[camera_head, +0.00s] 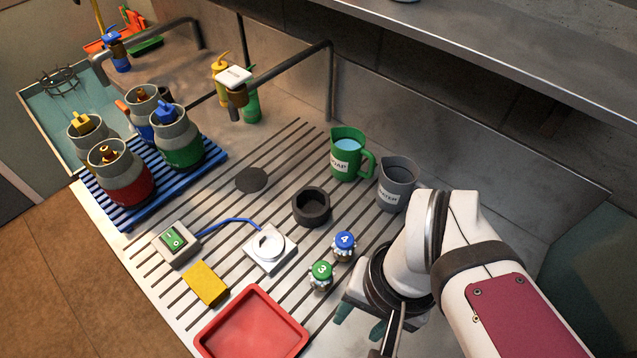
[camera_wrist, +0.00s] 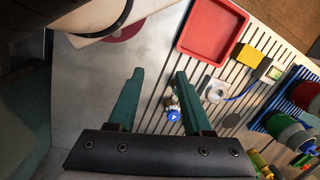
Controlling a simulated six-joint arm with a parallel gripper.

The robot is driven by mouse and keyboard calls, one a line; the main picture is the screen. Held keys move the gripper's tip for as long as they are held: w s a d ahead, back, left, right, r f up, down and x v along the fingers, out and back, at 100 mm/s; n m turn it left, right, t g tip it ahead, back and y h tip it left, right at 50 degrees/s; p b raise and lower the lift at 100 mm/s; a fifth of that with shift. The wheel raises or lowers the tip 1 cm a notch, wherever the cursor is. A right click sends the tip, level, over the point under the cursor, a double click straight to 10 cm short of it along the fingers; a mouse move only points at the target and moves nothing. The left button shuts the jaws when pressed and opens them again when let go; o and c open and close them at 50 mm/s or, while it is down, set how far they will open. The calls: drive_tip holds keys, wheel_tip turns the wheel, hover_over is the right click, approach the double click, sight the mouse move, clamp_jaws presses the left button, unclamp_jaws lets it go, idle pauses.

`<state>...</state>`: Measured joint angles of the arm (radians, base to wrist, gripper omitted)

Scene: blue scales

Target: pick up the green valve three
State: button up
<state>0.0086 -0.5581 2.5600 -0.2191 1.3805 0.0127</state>
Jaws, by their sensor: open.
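The green valve three (camera_head: 320,270) is a small knob with a green cap marked 3, upright on the slotted metal worktop. The blue valve four (camera_head: 344,243) stands just behind it to the right. My gripper (camera_head: 360,320) is open and empty, to the right and front of both valves. In the wrist view my gripper (camera_wrist: 160,72) shows two dark green fingers spread apart. The blue valve four (camera_wrist: 174,115) shows beside the right finger; the green valve three is mostly hidden by that finger there.
A red tray (camera_head: 252,328) lies in front left of the valves. A yellow block (camera_head: 206,284), a white dial box (camera_head: 270,248) and a switch box (camera_head: 176,242) stand left. A black ring (camera_head: 311,206), green jug (camera_head: 347,157) and grey jug (camera_head: 396,185) stand behind.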

idle(0.4)
drive_tip(key=o, duration=0.5)
